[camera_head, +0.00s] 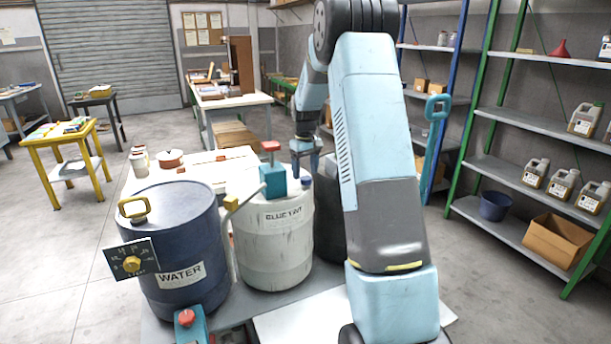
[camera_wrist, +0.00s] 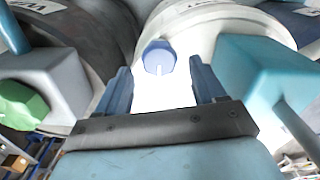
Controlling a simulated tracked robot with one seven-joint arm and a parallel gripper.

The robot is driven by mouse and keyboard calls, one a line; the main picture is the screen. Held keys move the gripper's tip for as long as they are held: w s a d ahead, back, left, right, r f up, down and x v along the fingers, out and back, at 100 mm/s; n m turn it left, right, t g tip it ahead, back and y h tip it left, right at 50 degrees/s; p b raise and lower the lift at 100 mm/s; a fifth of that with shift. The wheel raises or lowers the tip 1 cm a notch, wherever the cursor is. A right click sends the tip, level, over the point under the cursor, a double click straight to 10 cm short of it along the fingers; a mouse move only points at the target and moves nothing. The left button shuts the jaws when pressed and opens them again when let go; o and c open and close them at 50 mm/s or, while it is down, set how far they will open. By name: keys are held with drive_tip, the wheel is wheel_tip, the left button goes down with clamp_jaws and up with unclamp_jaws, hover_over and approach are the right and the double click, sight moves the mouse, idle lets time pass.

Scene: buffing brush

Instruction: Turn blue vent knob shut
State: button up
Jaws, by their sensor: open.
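The blue vent knob (camera_wrist: 158,57) is a small faceted knob with a pale mark on its face, on the white drum (camera_wrist: 225,22) in the wrist view. In the head view the knob (camera_head: 307,183) shows small at the right edge of the top of the white drum (camera_head: 275,240), labelled BLUE TINT. My gripper (camera_wrist: 162,82) is open, its two blue fingers spread to either side below the knob in the wrist view. The knob appears just beyond the fingertips, in line with the gap, with no visible contact. In the head view my gripper (camera_head: 305,160) hangs just above the knob.
A teal valve block (camera_wrist: 265,75) stands close to the right finger; it also shows with a red top in the head view (camera_head: 273,182). A grey block with a green knob (camera_wrist: 20,105) is at left. A dark-blue WATER drum (camera_head: 180,240) stands left of the white drum.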

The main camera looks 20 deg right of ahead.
sight(305, 177)
wheel_tip(305, 177, up, 11)
drive_tip(key=shift+r, duration=0.15)
idle(0.6)
drive_tip(key=s+a+r+t, duration=0.1)
drive_tip(key=s+a+r, duration=0.25)
drive_tip(key=s, duration=0.25)
drive_tip(key=s+a+r+m+t, duration=0.1)
drive_tip(key=s+a+r, duration=0.25)
drive_tip(key=s, duration=0.35)
drive_tip(key=s+a+r+t, duration=0.1)
drive_tip(key=s+a+r, duration=0.25)
drive_tip(key=s, duration=0.25)
drive_tip(key=s+a+f+t, duration=0.1)
drive_tip(key=s+a, duration=0.1)
drive_tip(key=s, duration=0.9)
drive_tip(key=s+a+f+m+t, duration=0.1)
drive_tip(key=s+a+f, duration=0.1)
drive_tip(key=s, duration=0.9)
drive_tip(key=shift+s+a+f+t, duration=0.2)
drive_tip(key=shift+a+f+t, duration=0.1)
drive_tip(key=shift+a, duration=0.4)
